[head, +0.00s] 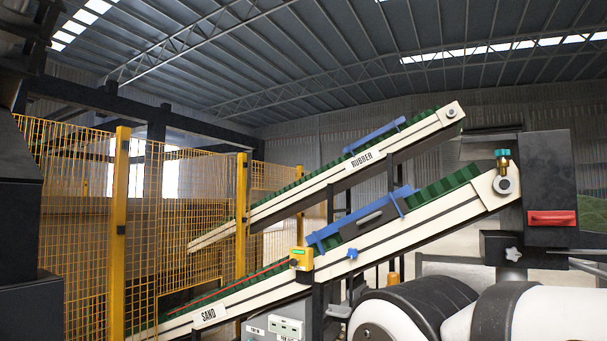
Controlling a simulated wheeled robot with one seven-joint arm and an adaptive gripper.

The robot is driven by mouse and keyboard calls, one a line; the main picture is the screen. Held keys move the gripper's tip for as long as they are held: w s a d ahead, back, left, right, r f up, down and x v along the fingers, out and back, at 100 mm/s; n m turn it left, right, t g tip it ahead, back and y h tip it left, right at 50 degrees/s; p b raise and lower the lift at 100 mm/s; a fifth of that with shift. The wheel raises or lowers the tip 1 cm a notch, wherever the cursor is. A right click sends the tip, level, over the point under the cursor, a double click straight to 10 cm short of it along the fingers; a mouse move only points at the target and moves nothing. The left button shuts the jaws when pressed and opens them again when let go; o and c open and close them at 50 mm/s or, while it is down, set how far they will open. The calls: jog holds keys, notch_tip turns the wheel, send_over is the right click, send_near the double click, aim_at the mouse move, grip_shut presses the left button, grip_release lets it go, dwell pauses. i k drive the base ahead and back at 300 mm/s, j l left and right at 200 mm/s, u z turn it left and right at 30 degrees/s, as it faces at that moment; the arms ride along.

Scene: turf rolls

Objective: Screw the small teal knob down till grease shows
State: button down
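The small teal knob (503,153) sits upright on top of a brass fitting (503,167) at the raised right end of the lower conveyor, labelled SAND (208,315). A round grey bearing hub (503,185) is just below the fitting. No grease can be made out at this size. White and black links of my arm fill the bottom right, below the knob and well apart from it. My gripper is not in view.
A dark box with a red handle (552,218) stands right beside the knob. A second conveyor, labelled RUBBER (362,159), rises behind. Yellow mesh fencing (85,230) closes off the left. A yellow control box (301,259) is on the lower conveyor's side.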

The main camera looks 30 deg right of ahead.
aim_at(502, 154)
jog(key=z, duration=1.85)
